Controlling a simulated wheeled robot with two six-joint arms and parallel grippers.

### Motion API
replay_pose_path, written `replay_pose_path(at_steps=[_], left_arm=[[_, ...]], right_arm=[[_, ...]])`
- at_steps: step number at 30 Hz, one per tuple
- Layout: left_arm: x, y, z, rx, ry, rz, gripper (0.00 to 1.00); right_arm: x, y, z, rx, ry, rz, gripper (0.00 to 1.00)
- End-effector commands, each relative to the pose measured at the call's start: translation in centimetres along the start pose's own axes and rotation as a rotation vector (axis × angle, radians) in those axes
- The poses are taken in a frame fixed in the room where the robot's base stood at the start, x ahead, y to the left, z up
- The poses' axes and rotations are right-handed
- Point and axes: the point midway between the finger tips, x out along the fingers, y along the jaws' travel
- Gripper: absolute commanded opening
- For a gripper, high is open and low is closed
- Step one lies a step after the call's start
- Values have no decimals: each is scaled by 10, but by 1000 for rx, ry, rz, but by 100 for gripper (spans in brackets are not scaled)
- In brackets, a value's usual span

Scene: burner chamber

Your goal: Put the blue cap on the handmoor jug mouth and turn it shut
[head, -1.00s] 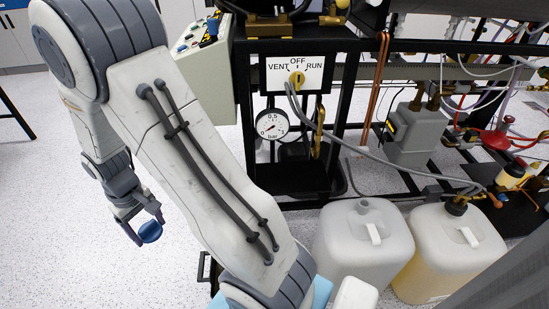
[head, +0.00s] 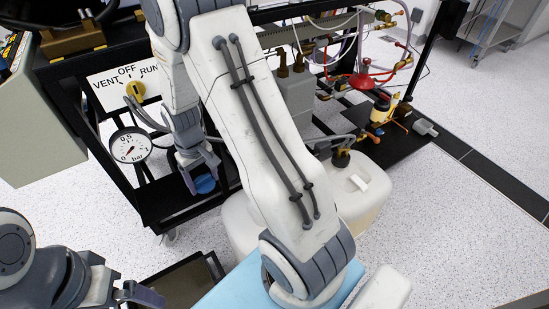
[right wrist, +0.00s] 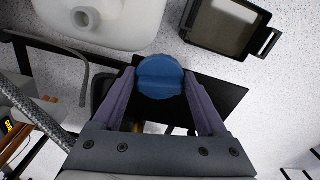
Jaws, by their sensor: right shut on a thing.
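My right gripper (head: 201,176) is shut on the blue cap (head: 205,184) and holds it in the air, in front of the black stand. In the right wrist view the cap (right wrist: 160,76) sits between both fingertips. A white jug (head: 238,228) stands on the floor, mostly hidden behind my right arm in the head view. In the right wrist view this jug (right wrist: 128,22) shows its bare round mouth (right wrist: 85,18), up and left of the cap and apart from it. My left gripper (head: 142,293) shows only partly at the lower left; its jaws are unclear.
A second jug (head: 368,200) with a brass fitting and tubing stands to the right. The black stand carries a pressure gauge (head: 130,146) and a VENT/OFF/RUN panel (head: 112,88). A dark tray (head: 186,284) with a handle lies at the front. Floor at right is clear.

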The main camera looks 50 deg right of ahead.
Motion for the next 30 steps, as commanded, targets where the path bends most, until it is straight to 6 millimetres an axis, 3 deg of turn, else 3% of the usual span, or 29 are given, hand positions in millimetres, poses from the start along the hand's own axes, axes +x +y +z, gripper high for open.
replay_pose_path(at_steps=[1, 3, 9, 12, 18, 30], left_arm=[[-28, 2, -2, 0, 1, 0, 100], [-50, 4, -3, 0, 1, 0, 100], [-103, 8, -6, 0, 1, 0, 100], [-120, 9, -7, 0, 1, 0, 100], [-132, 10, -7, 0, 1, 0, 100], [-131, 10, -7, 0, 1, 0, 100]], right_arm=[[-11, 17, 1, 29, -9, -2, 0], [-10, 41, 2, 60, -10, -5, 0], [3, 104, 19, 144, -7, -7, 0], [11, 126, 31, 175, -5, -5, 0], [21, 147, 46, 202, 0, -1, 0], [24, 148, 47, 204, 1, 0, 0]])
